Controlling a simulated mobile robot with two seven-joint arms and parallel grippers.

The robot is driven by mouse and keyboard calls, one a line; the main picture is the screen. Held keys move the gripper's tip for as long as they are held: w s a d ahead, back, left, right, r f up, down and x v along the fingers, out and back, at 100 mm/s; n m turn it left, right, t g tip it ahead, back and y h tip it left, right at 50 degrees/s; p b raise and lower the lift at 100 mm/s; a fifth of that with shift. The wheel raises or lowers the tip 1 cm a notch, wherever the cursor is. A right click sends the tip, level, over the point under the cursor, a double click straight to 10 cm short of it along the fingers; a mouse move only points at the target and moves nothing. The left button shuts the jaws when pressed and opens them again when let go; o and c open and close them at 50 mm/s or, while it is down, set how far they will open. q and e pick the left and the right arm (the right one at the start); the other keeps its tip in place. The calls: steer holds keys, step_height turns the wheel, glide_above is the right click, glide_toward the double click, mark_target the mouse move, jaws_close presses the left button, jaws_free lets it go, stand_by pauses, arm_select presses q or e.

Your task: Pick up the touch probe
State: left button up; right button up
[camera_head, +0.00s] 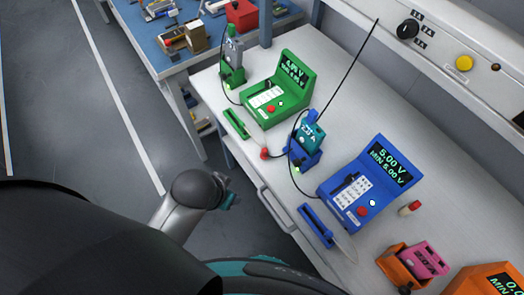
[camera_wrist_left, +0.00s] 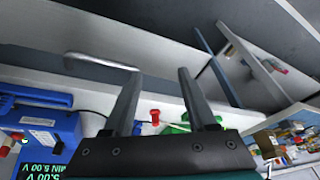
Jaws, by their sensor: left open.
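No part is clearly labelled as a touch probe, and I cannot tell for sure which it is. In the head view a slim blue piece with a dark slot (camera_head: 317,226) lies before the blue meter (camera_head: 366,187). A similar green piece (camera_head: 236,123) lies before the green meter (camera_head: 280,90). A small red knob-like part (camera_head: 265,153) sits at the bench's front edge; a red part (camera_wrist_left: 155,117) shows in the left wrist view. My left gripper (camera_head: 228,193) is in front of the bench, apart from everything. In the wrist view its fingers (camera_wrist_left: 158,75) are spread and empty.
A teal block stands in a blue holder (camera_head: 304,157) between the meters. A grey block in a green holder (camera_head: 232,68) and a pink block in an orange holder (camera_head: 396,266) flank them. Thin cables cross the white bench. A drawer handle (camera_head: 273,209) juts from its front.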

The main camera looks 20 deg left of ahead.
arm_select(q)
steer(key=w+d+r+m+t, duration=0.2)
steer(key=w+r+t, duration=0.4)
steer(key=w+r, duration=0.55)
steer(key=w+d+r+m+t, duration=0.25)
steer(key=w+r+t, duration=0.5)
steer(key=r, duration=0.65)
steer(key=d+r+m+t+h, duration=0.3)
steer(key=d+r+m+h, duration=0.6)
steer(key=d+r+h, duration=0.15)
steer(key=s+d+r+m+g+h, duration=0.2)
steer(key=s+d+m+g+h, duration=0.3)
steer(key=d+m+g+h, duration=0.8)
steer(key=m+g+y, duration=0.7)
steer(key=m+y, duration=0.6)
steer(key=y, duration=1.1)
glide_above(265, 150)
steer(key=shift+h, duration=0.25)
step_height(265, 150, down, 34)
steer(key=shift+r, duration=0.1)
steer(key=shift+a+f+b, duration=0.1)
steer(key=shift+f+b, duration=0.45)
steer(key=shift+f, duration=2.55)
